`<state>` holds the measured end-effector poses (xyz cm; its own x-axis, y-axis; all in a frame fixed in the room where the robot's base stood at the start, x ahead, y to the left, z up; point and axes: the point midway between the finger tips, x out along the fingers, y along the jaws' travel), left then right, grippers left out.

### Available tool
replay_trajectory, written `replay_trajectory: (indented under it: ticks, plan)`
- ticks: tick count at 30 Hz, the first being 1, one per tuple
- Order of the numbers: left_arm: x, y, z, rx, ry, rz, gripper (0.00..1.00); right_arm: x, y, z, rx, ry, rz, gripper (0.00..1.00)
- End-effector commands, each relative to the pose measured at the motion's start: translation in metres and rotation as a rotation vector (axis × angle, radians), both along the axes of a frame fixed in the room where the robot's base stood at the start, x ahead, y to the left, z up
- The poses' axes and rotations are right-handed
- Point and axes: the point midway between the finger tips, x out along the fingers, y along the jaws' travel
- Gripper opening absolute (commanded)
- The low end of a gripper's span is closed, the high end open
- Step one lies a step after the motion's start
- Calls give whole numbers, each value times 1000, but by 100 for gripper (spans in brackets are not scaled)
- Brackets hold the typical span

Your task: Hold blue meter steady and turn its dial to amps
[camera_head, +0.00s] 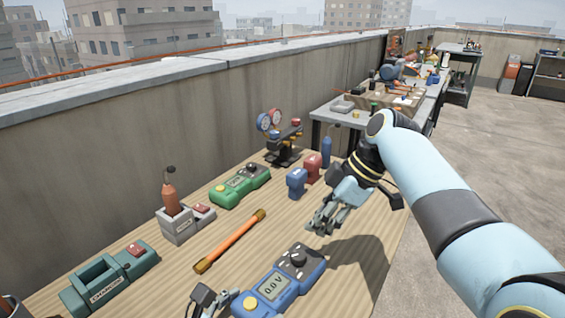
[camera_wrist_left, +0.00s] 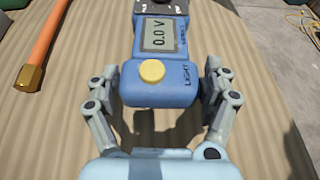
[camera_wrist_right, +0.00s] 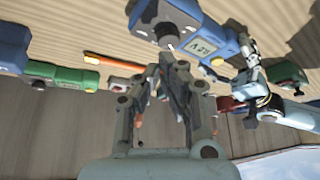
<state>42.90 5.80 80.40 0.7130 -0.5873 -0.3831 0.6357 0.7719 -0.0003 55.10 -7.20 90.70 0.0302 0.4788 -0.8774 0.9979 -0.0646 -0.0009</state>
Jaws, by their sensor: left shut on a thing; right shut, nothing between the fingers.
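The blue meter (camera_head: 262,301) lies on the wooden table at the bottom of the head view. Its display reads 0.0 V, and its dark dial (camera_head: 298,258) is at the far end. In the left wrist view, my left gripper (camera_wrist_left: 160,85) is shut on the lower end of the meter (camera_wrist_left: 160,92), a finger on each side, near the yellow button (camera_wrist_left: 152,71). My right gripper (camera_head: 322,224) is shut and empty, above the table beyond the dial. In the right wrist view its fingertips (camera_wrist_right: 170,60) are close to the dial (camera_wrist_right: 167,33); contact cannot be told.
An orange tube (camera_head: 230,241) lies left of the meter. Bare wood lies between the green meter and the blocks.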

Motion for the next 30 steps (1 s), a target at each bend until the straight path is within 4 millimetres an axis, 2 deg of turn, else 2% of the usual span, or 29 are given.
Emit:
replay_trajectory:
  ticks: [15,21,30]
  plan:
    - [0,0,-1,0,1,-1,29,0,-1,-59,1,1,0,0]
    - [0,0,-1,0,1,-1,29,1,-1,-66,0,0,-1,0]
    - [0,0,-1,1,0,-1,29,0,-2,-67,-1,1,-1,0]
